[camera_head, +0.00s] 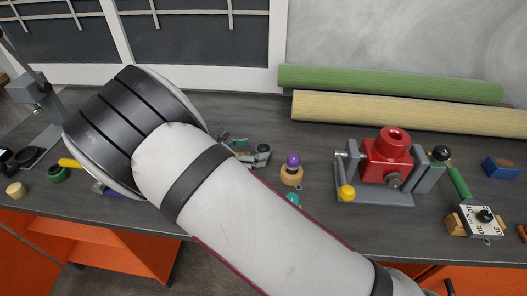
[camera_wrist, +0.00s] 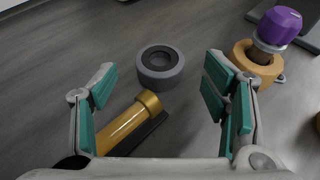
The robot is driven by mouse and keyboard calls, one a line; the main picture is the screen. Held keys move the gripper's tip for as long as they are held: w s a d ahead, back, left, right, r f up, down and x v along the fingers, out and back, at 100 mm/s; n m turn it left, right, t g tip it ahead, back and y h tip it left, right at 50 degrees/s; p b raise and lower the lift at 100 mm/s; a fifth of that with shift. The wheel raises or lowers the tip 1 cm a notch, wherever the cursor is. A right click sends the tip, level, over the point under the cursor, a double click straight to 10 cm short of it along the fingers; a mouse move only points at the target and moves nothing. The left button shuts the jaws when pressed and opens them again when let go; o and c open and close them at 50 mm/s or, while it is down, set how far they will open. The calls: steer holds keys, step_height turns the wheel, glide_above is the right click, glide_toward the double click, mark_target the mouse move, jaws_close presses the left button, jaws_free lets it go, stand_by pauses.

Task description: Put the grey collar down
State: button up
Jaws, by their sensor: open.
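The grey collar (camera_wrist: 160,76) is a short thick ring with a dark hole. In the wrist view it lies flat on the dark grey bench, a little beyond the open fingers. My gripper (camera_wrist: 161,88) has its two teal-padded fingers wide apart, one to each side of the collar in the picture, with nothing held between them. In the head view my arm hides most of the gripper, and I cannot clearly make out the collar there.
A brass cylinder (camera_wrist: 130,122) lies close by the left finger. A purple-topped piece in a wooden ring (camera_head: 291,170) stands right of the gripper. A red-and-grey fixture (camera_head: 386,165) stands farther right; green (camera_head: 390,82) and cream (camera_head: 400,111) rolls lie along the back.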

mark_target(262, 149)
steer(key=x, duration=0.4)
steer(key=shift+a, duration=0.1)
steer(key=shift+c, duration=0.5)
steer(key=c, duration=1.4)
jaws_close()
steer(key=shift+r, duration=0.1)
